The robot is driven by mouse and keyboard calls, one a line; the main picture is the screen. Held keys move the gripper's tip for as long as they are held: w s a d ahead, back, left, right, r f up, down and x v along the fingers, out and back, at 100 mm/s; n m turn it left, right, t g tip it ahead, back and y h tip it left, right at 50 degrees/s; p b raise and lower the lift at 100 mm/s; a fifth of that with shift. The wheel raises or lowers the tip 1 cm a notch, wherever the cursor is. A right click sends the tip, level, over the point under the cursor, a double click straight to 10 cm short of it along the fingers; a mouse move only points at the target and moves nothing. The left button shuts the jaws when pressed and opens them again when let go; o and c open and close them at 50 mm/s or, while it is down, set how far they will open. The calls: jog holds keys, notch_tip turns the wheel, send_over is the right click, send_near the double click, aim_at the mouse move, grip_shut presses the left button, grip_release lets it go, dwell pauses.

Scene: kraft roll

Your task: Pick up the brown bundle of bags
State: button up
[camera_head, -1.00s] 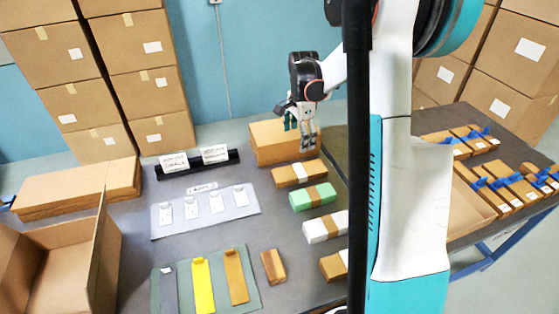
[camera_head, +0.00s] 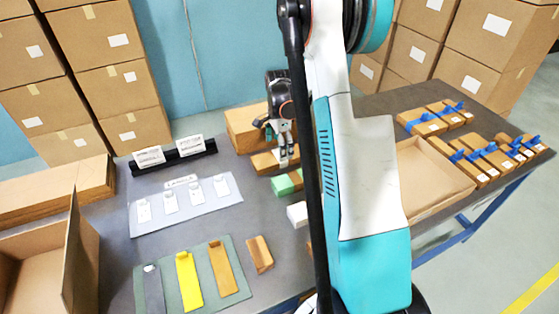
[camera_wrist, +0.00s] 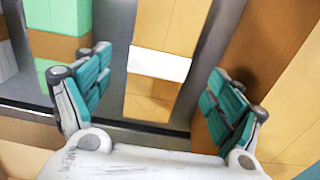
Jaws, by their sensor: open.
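A brown bundle of bags with a white band (camera_head: 263,162) lies on the grey table, in front of a cardboard box. My gripper (camera_head: 286,157) is over its right part in the head view and hides some of it. In the wrist view the brown bundle (camera_wrist: 168,22) shows between the two open teal-padded fingers of my gripper (camera_wrist: 155,95). Its white band crosses the gap, and neither finger visibly touches it. Another brown bundle at the front of the row is mostly hidden behind my arm.
A green bundle (camera_head: 284,185) and a white bundle (camera_head: 297,213) lie nearer in the row. The green one (camera_wrist: 62,15) is beside the left finger in the wrist view. The cardboard box (camera_head: 243,124) stands close behind. An open carton (camera_head: 50,252) is at left.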

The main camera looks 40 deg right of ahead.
notch_tip(320, 180, down, 5)
jog(key=shift+d+r+b, duration=0.1)
jog(key=shift+r+b, duration=0.05)
jog(key=shift+b, duration=0.85)
jog(key=shift+r, duration=0.1)
jog(key=c, duration=1.3)
jog(key=shift+o, duration=0.2)
jog(key=shift+r, duration=0.1)
